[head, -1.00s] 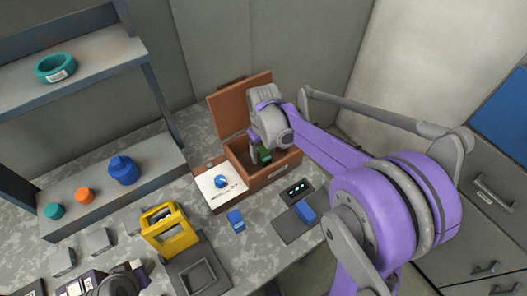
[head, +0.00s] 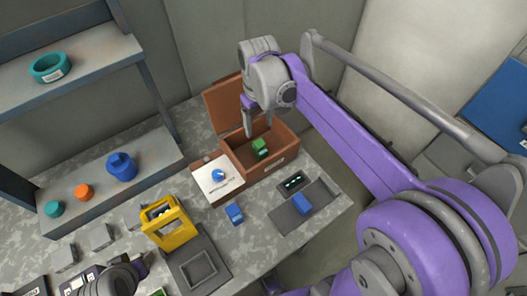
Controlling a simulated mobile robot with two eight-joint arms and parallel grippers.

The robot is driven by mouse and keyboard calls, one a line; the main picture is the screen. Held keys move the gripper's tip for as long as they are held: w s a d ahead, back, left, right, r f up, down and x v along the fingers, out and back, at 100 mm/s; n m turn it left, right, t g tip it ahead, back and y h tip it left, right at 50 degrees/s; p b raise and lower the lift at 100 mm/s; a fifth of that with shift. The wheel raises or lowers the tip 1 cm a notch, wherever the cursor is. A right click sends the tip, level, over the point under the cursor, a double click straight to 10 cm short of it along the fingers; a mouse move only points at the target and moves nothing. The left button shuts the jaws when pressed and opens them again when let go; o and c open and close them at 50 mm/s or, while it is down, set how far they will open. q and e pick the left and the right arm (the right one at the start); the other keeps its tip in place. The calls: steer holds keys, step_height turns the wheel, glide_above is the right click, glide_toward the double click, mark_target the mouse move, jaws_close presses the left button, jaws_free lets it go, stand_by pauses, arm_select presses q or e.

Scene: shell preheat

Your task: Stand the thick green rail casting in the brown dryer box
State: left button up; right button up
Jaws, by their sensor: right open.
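The brown dryer box (head: 278,169) stands on the counter near the back wall with its lid open and leaning back. The green rail casting (head: 260,146) is inside the box, clear of my fingers; it seems upright, though its base is hard to see. My right gripper (head: 248,128) is open above the left part of the box opening, left of and above the casting, and holds nothing. My left arm shows at the bottom left; its gripper (head: 143,266) is small and dark there, and its jaw state is unclear.
A white panel with a blue knob (head: 218,175) adjoins the box's left side. A yellow frame (head: 168,223), blue blocks (head: 235,213) and a dark fixture (head: 197,270) stand in front.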

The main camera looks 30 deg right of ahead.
steer(key=s+a+f+t, duration=0.2)
steer(key=s+a+f, duration=0.1)
steer(key=s, duration=0.4)
steer(key=s+a+f+t, duration=0.3)
steer(key=s+f, duration=0.2)
steer(key=s, duration=0.3)
steer(key=shift+s+a+f+m, duration=0.15)
steer(key=shift+s+m, duration=0.05)
steer(key=shift+m, duration=0.2)
